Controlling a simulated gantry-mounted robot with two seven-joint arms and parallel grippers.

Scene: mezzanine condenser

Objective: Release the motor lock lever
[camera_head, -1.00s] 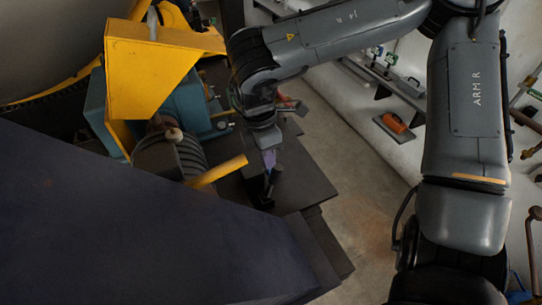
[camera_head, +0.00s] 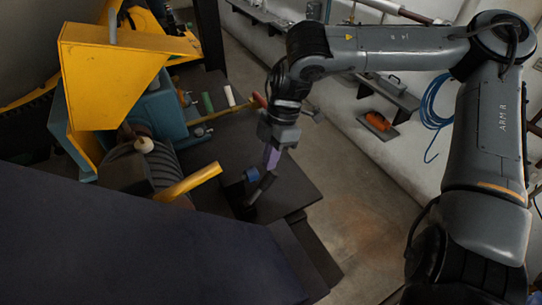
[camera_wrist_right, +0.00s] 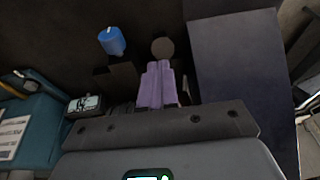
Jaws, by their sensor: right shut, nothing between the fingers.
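A thin yellow rod with a red grip (camera_head: 258,101) sticks out to the right from the teal motor (camera_head: 160,108) in the head view. It looks like a lever, but I cannot tell for sure that it is the motor lock lever. My right gripper (camera_head: 271,158) points down over the dark platform, in front of that red grip. Its purple fingers are shut and empty. In the right wrist view the fingers (camera_wrist_right: 157,84) are together, with a round brown knob (camera_wrist_right: 162,48) just beyond the tips; contact cannot be told. My left gripper is not in view.
A black upright piece (camera_head: 261,190) and a blue cylinder (camera_head: 252,174) stand close below my right gripper. The blue cylinder also shows in the wrist view (camera_wrist_right: 111,41). A yellow bar (camera_head: 190,182) and yellow guard (camera_head: 115,80) lie left. Bare floor (camera_head: 350,205) is at right.

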